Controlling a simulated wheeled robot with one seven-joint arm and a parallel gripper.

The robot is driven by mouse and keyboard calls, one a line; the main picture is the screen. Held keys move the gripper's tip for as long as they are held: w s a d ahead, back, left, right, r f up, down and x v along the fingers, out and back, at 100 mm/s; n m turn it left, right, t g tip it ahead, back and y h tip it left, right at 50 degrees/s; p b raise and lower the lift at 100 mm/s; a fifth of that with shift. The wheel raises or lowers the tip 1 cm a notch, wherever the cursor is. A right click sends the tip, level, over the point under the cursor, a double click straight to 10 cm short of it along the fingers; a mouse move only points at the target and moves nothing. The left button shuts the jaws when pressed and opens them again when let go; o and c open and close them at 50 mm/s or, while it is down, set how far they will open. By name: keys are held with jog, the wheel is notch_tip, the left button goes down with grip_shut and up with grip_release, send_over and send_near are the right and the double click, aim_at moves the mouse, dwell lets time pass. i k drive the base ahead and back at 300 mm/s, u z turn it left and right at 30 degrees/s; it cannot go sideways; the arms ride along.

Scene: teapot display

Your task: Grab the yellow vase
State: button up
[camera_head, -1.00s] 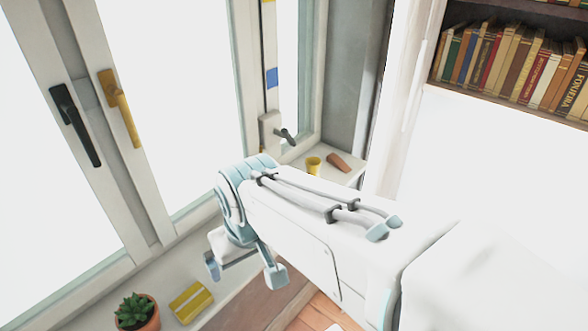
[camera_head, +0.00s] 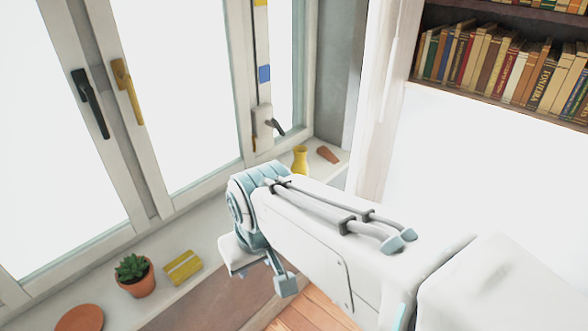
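The yellow vase (camera_head: 300,160) stands on the white sill in the window corner, behind my arm as seen in the head view. Its rim and upper body show; my arm's wrist joint partly covers its base. My gripper (camera_head: 263,279) hangs below the wrist, in front of the vase and to its lower left, clearly apart from it. Its fingers are spread with nothing visible between them, though the left finger is partly hidden.
A potted succulent (camera_head: 134,276), a yellow box (camera_head: 183,268) and a terracotta disc (camera_head: 80,318) are on the sill to the left. A brown piece (camera_head: 327,155) lies right of the vase. Window handles (camera_head: 90,104) jut inward. A bookshelf (camera_head: 500,70) is at upper right.

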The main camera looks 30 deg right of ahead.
aim_at(300, 165)
jog(key=z, duration=2.45)
jog(key=i, duration=1.7)
jog(key=u, duration=2.45)
jog(key=i, duration=0.5)
